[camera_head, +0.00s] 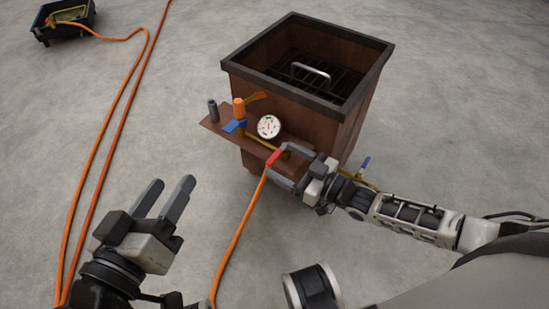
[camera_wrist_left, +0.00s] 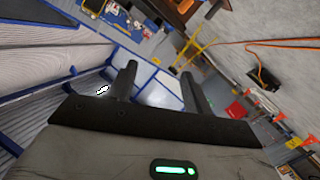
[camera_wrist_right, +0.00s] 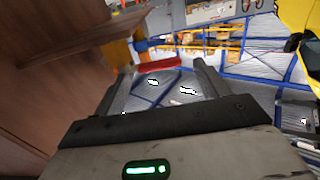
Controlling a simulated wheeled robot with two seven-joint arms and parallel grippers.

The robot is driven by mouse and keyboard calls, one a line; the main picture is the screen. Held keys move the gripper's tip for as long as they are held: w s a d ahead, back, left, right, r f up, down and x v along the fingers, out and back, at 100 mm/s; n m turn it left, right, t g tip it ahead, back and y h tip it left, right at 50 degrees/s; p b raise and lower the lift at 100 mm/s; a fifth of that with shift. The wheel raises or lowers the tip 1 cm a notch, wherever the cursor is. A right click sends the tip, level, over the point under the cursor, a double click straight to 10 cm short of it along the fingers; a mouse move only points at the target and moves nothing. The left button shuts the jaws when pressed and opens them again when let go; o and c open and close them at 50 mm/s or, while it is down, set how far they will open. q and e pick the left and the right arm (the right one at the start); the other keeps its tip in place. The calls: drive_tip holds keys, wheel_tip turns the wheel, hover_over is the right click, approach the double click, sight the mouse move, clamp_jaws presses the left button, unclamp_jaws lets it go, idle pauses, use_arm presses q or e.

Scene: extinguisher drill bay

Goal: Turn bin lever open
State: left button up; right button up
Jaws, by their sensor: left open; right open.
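The brown square bin (camera_head: 300,95) stands in the upper middle of the head view. A side shelf (camera_head: 215,120) carries an orange-topped valve (camera_head: 239,108) with a blue lever (camera_head: 234,126) and an orange lever (camera_head: 256,96), next to a white gauge (camera_head: 268,126). A second blue lever (camera_head: 366,163) shows at the bin's right side. My right gripper (camera_head: 282,164) is open at a red hose fitting (camera_head: 275,157). In the right wrist view the fitting (camera_wrist_right: 158,64) shows between the fingertips; contact is unclear. My left gripper (camera_head: 171,187) is open and empty over the floor.
An orange hose (camera_head: 232,240) runs from the red fitting down to the floor. More orange hose lies at left, reaching a black crate (camera_head: 65,22) at upper left. A grate (camera_head: 305,76) with a metal handle (camera_head: 310,69) lies inside the bin. Floor between is clear.

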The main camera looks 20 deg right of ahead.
sight(278, 157)
drive_tip(key=x, duration=0.2)
drive_tip(key=shift+w+a, duration=0.15)
drive_tip(key=shift+w, duration=0.1)
use_arm(q)
drive_tip(key=shift+w+d+r+t+b, duration=0.1)
drive_tip(key=shift+r+t+b, duration=0.25)
drive_tip(key=shift+r, duration=0.4)
use_arm(e)
drive_tip(key=shift+w+a, duration=0.35)
drive_tip(key=shift+w, duration=0.05)
drive_tip(key=c, duration=1.4)
use_arm(q)
drive_tip(key=shift+f, duration=0.2)
use_arm(e)
drive_tip(key=shift+d, duration=0.15)
